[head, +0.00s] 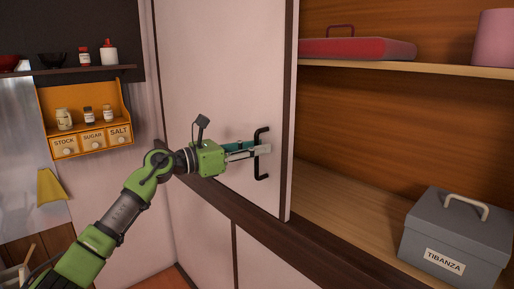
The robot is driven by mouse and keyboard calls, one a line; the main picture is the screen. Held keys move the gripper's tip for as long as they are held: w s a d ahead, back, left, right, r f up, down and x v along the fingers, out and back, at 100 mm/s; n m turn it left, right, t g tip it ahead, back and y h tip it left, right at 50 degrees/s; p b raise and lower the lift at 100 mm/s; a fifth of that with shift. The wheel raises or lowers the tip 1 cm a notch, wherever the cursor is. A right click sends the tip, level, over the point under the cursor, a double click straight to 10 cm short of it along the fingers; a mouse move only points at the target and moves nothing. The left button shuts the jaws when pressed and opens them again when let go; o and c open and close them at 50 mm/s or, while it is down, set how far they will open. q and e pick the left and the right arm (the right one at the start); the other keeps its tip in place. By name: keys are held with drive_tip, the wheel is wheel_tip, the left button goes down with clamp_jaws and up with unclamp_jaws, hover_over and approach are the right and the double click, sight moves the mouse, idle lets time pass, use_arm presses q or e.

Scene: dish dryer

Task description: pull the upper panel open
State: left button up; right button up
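The upper panel (215,75) is a tall, pale panel with a dark brown edge on its right side. A black bracket handle (262,174) is fixed upright near that edge. To the right of the edge, the wooden shelf interior is exposed. My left gripper (262,150) reaches in from the left, level with the handle's middle. Its fingertips overlap the handle's bar in the picture. The fingers look close together, but whether they are clamped on the bar cannot be told. My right gripper is not in view.
The cupboard holds a red case (357,50) and a pink container (495,38) on the upper shelf (440,68). A grey box labelled TIBANZA (455,237) stands below. An orange spice rack (108,92) hangs at left. Lower pale panels (262,262) sit under a brown rail.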

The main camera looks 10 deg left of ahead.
use_arm(q)
drive_tip(key=v, duration=1.1)
drive_tip(key=shift+s+a, duration=0.25)
